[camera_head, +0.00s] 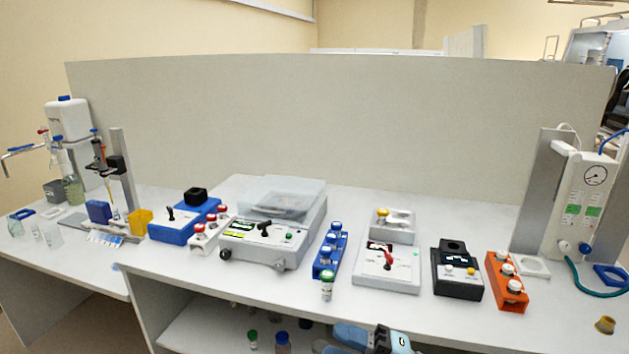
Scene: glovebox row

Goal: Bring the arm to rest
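No gripper fingers can be made out in the head view. A blue, grey and black part shows at the bottom edge, right of the middle, in front of the lower shelf. It looks like part of my own arm, cut off by the frame; I cannot tell which arm. Nothing is seen held. A vial with a green cap (327,285) stands upright at the bench's front edge, in front of a blue rack (325,262) of vials with blue-and-white caps.
The white bench (225,280) carries a lidded centrifuge-like device (265,247), a white device with a red lever (388,273), a black device (455,270) and an orange rack (505,285). A gauge panel (583,205) stands right. A grey partition (340,120) closes the back.

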